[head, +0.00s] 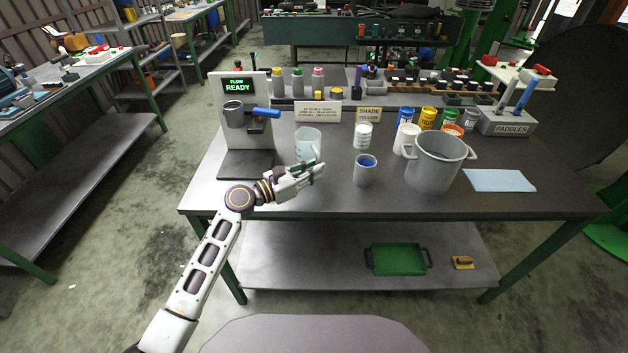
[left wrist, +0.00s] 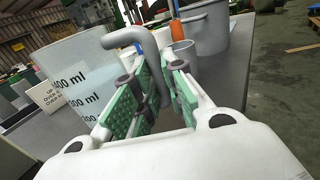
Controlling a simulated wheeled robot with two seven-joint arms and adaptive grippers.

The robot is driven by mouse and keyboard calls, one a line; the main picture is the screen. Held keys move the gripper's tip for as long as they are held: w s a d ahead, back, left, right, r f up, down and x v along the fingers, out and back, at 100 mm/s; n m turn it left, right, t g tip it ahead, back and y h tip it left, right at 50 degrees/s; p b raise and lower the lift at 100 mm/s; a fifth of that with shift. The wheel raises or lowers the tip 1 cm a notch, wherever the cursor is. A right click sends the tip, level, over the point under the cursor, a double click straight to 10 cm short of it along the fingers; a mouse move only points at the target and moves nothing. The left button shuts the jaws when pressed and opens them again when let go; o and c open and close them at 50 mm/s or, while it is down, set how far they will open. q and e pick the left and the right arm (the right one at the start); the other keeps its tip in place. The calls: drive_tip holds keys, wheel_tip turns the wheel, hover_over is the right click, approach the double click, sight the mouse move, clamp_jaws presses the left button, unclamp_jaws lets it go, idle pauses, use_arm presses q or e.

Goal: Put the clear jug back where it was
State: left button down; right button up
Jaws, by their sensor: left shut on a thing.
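The clear jug (head: 307,141) stands upright at the front left of the workbench, just right of the dispenser. It also shows in the left wrist view (left wrist: 75,75), with its ml marks facing the camera and its grey handle (left wrist: 128,38) toward my gripper. My left gripper (head: 318,172) is at the jug's near right side. In the left wrist view its green-padded fingers (left wrist: 158,88) are closed around the jug's handle. I cannot tell whether the jug's base touches the bench. My right gripper is not in view.
A white mug (head: 405,140), paint cans and a paddle holder (head: 508,122) are behind. Bare bench lies in front.

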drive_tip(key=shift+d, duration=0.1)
use_arm(q)
drive_tip(key=shift+f, duration=0.45)
wheel_tip(320, 180, down, 2)
drive_tip(key=shift+f+b, duration=0.15)
drive_tip(key=shift+b, duration=0.35)
drive_tip(key=shift+f, duration=0.2)
drive_tip(key=c, duration=1.9)
unclamp_jaws()
drive_tip(key=shift+f, duration=0.2)
drive_tip(key=o, duration=0.4)
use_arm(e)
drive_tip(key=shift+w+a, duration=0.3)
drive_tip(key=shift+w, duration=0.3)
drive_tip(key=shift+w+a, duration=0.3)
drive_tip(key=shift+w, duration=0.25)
